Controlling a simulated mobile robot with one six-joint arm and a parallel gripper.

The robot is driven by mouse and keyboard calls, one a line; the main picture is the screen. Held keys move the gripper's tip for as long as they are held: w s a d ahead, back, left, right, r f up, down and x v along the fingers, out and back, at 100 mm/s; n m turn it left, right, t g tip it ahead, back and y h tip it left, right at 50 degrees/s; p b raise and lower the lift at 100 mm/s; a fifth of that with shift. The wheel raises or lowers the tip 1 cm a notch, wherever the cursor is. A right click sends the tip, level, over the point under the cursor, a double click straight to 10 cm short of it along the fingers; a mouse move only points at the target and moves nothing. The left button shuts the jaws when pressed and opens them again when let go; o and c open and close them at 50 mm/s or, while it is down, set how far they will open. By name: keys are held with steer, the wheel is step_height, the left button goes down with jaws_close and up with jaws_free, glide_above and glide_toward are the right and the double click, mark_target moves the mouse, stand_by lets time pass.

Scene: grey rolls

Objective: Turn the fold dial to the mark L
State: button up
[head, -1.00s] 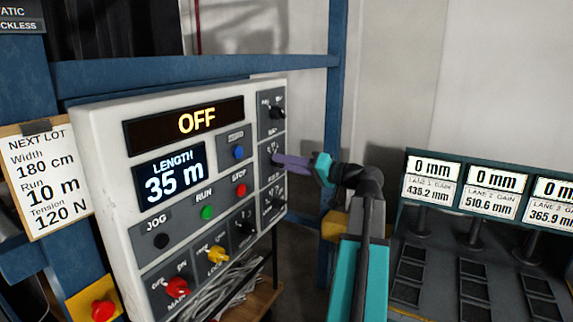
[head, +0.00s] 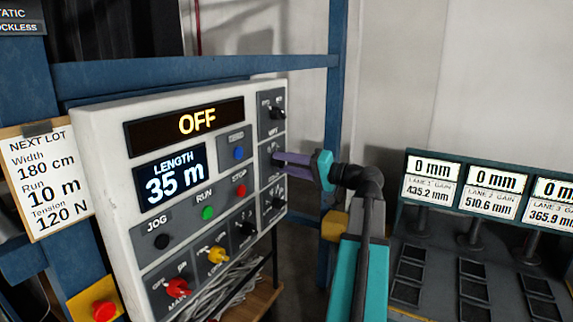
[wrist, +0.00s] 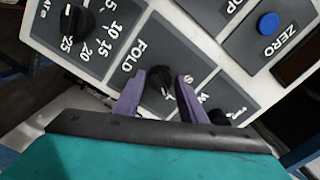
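The fold dial (wrist: 158,82) is a black knob on a grey plate marked FOLD (wrist: 130,58) in the wrist view. A small white line shows on its lower right side. Letters sit around it, partly hidden by the fingers, and I cannot make out the mark L. My gripper (wrist: 160,77) is open, its purple fingers apart on either side of the dial in the picture; I see no contact. In the head view my gripper (head: 279,161) points at the right column of the control panel (head: 112,190), where its fingers cover most of the dial.
In the wrist view a numbered dial (wrist: 75,20) sits at upper left, another dark knob (wrist: 218,117) at lower right, and a blue ZERO button (wrist: 268,23) at upper right. In the head view, a blue post (head: 332,110) stands behind my arm. Lane gauges (head: 432,178) stand to the right.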

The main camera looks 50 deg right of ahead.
steer(key=shift+o, duration=0.9)
steer(key=b+v, duration=0.4)
steer(key=v, duration=1)
steer(key=shift+f, duration=0.1)
